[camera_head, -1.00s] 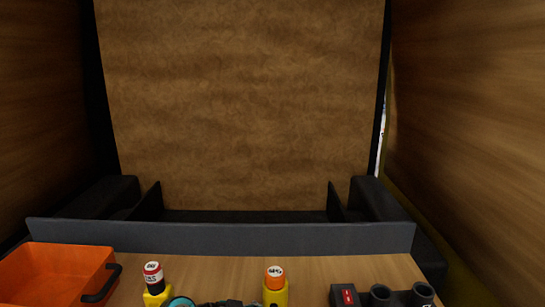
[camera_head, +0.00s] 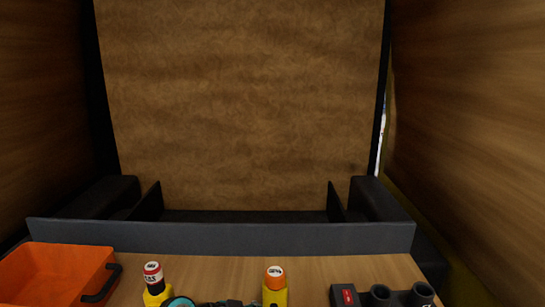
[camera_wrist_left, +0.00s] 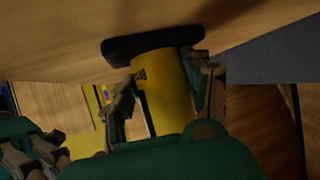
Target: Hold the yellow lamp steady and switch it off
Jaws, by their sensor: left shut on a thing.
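The yellow lamp, a yellow cylinder with an orange cap and white label on top (camera_head: 275,283), stands on the wooden table at the bottom middle of the head view. In the left wrist view its yellow body (camera_wrist_left: 168,88) and black foot (camera_wrist_left: 150,45) show. My left gripper (camera_wrist_left: 165,95) is shut on the yellow body, one finger on each side.
An orange bin (camera_head: 42,246) with a black handle stands at the left. A yellow item with a red and white cap (camera_head: 153,274) stands beside it. A dark block with round holders (camera_head: 381,292) is at the right. A grey ledge (camera_head: 220,237) closes the table's back.

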